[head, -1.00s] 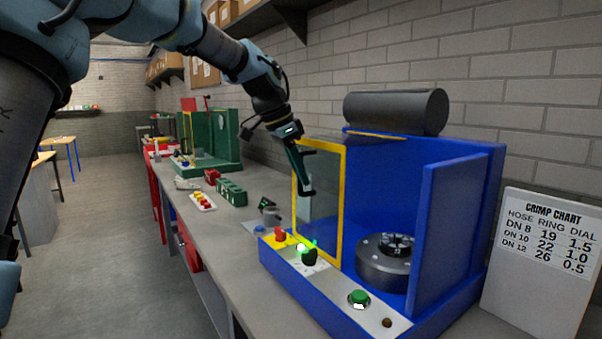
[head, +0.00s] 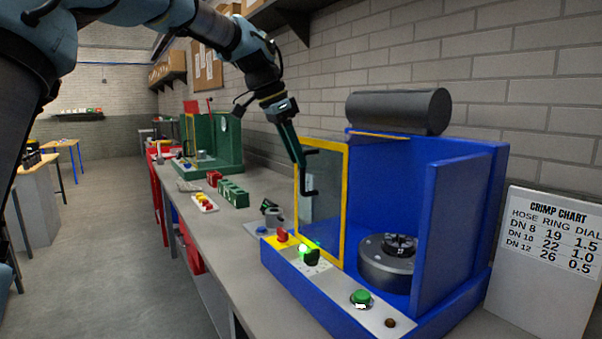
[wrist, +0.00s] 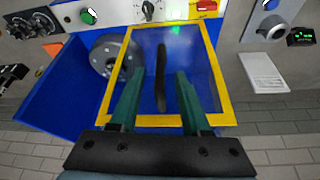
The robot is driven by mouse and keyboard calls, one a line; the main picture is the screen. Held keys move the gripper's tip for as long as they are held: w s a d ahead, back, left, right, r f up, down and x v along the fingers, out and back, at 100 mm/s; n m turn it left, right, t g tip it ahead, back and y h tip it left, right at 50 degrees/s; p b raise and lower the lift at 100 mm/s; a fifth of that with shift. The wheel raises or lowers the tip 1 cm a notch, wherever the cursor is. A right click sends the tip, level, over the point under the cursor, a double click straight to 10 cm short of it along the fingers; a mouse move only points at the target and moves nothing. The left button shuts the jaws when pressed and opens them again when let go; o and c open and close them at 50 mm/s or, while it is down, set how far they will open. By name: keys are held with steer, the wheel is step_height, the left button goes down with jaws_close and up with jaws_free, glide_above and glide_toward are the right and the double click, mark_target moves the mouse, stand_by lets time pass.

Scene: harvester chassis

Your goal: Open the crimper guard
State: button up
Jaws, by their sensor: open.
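The crimper is a blue machine (head: 472,220) with a round dark die head (head: 385,275) showing in its open front. Its guard (head: 345,205) is a clear panel in a yellow frame, standing at the machine's left side; it also shows in the wrist view (wrist: 218,75). The die head (wrist: 113,55) lies beside the guard there, mostly uncovered. A black bar handle (wrist: 161,75) is on the panel. My gripper (wrist: 160,80) is open, its green fingers on either side of the handle's line. In the head view my gripper (head: 297,150) is at the handle; contact is unclear.
The front panel has a green button (head: 360,298), a red switch (head: 282,235) and a black knob. A crimp chart (head: 545,255) stands at the right. Green blocks (head: 232,193) and a green machine (head: 215,140) stand farther along the bench. A brick wall is behind.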

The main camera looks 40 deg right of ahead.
steer(key=v, duration=0.6)
steer(key=shift+b, duration=0.35)
steer(key=shift+a+f, duration=0.1)
steer(key=w+a+f+n+t+y, duration=0.1)
steer(key=w+a+f+n, duration=0.35)
steer(key=a+f, duration=0.45)
steer(key=w+a+f+n+t+y, duration=0.1)
steer(key=w+a+f+n, duration=0.35)
steer(key=a, duration=0.75)
steer(key=s+a+f+n, duration=0.3)
steer(key=s+a+f, duration=0.1)
steer(key=a, duration=0.4)
steer(key=s+a+f+n+y, duration=0.1)
steer(key=s+a+f+n, duration=0.3)
steer(key=a+f, duration=0.2)
steer(key=s+a+f+n+y, duration=0.1)
steer(key=s+a+f+n, duration=0.2)
steer(key=a+f, duration=0.3)
steer(key=s+a, duration=0.1)
steer(key=a, duration=0.3)
steer(key=shift+s+n+t, duration=0.25)
steer(key=shift+n+t, duration=0.15)
